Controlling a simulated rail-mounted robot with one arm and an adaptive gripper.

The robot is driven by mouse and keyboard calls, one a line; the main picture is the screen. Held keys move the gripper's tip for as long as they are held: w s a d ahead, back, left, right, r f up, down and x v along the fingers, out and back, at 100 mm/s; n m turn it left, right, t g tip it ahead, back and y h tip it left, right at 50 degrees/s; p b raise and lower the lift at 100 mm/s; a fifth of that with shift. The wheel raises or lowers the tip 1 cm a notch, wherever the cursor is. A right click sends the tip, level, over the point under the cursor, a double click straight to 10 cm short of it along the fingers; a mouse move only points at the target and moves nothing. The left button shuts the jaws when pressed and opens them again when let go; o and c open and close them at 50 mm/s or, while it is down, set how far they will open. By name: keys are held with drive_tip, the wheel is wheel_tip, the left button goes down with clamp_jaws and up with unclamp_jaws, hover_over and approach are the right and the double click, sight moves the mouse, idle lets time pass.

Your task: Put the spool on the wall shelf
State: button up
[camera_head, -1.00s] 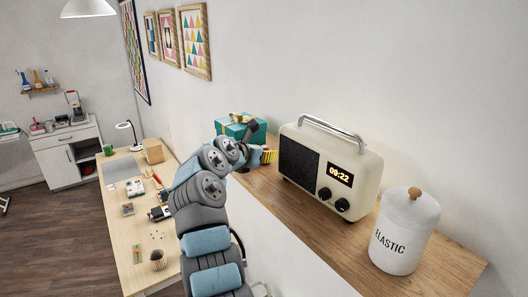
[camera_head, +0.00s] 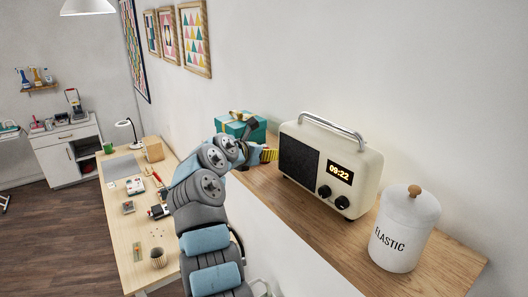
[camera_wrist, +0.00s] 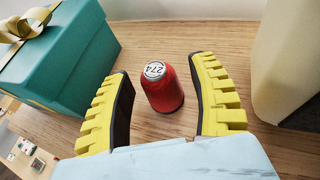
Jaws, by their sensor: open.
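In the wrist view a red spool (camera_wrist: 164,90) with a pale top marked 274 stands upright on the wooden wall shelf (camera_wrist: 145,40). My gripper (camera_wrist: 164,92) is open, its two yellow ridged fingers on either side of the spool, with a gap visible on each side. In the head view the shelf (camera_head: 440,258) runs along the wall. My gripper (camera_head: 264,154) is over it, between the gift box and the radio. The spool cannot be made out in the head view.
A teal gift box (camera_head: 240,125) stands left of my gripper on the shelf, and also shows in the wrist view (camera_wrist: 55,60). A cream radio (camera_head: 330,165) stands to the right. A white elastic jar (camera_head: 404,230) is at the near end. A worktable (camera_head: 118,225) is below.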

drive_tip(key=b+v, duration=0.4)
drive_tip(key=v, duration=0.7)
drive_tip(key=shift+s+a, duration=0.15)
drive_tip(key=shift+s, duration=0.15)
